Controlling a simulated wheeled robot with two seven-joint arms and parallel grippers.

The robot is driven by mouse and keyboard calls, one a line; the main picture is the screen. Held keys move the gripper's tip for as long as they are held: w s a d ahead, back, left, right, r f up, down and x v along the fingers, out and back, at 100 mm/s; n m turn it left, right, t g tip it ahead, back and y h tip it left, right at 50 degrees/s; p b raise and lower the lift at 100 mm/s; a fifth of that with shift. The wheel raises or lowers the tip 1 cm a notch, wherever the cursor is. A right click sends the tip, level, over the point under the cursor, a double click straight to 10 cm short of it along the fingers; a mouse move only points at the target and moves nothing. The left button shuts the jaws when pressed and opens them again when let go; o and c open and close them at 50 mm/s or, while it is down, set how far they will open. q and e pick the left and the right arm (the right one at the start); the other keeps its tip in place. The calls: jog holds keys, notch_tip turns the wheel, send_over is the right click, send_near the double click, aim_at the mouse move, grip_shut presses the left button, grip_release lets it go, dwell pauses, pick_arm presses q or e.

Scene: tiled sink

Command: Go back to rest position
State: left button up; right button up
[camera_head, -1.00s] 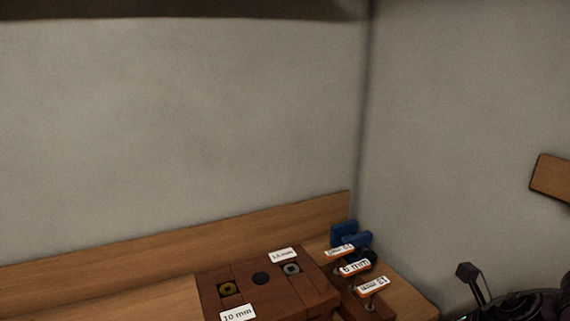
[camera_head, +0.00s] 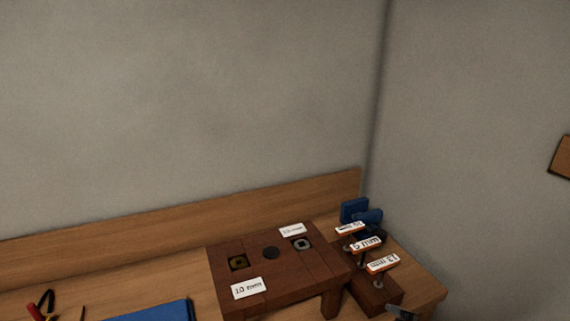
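Neither gripper can be made out at this moment. A small grey piece (camera_head: 402,313) is cut off by the bottom edge at the table's right front, and I cannot tell what it is.
A smaller wooden rack (camera_head: 378,294) with several labelled handled tools (camera_head: 366,244) stands to the right of the stand. Blue items (camera_head: 361,215) are behind it. Red-handled pliers (camera_head: 38,306) and a blue object (camera_head: 150,312) lie at lower left. The table (camera_head: 428,284) ends at the right.

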jog(key=s+f+m+g, duration=0.65)
jog(key=s+m, duration=0.45)
jog(key=m, duration=0.2)
notch_tip(320, 180, down, 32)
jog(key=s+n, duration=0.1)
jog(key=s, duration=0.2)
jog(key=s+d+f+g, duration=0.1)
jog(key=s+d+f, duration=0.1)
jog(key=s+f, duration=0.6)
jog(key=s+d+f+g, duration=0.1)
jog(key=s+d+f, duration=0.1)
jog(key=s+f, duration=0.6)
jog(key=shift+s+f+h, duration=0.15)
jog(key=shift+s+h, duration=0.15)
jog(key=shift+s, duration=0.95)
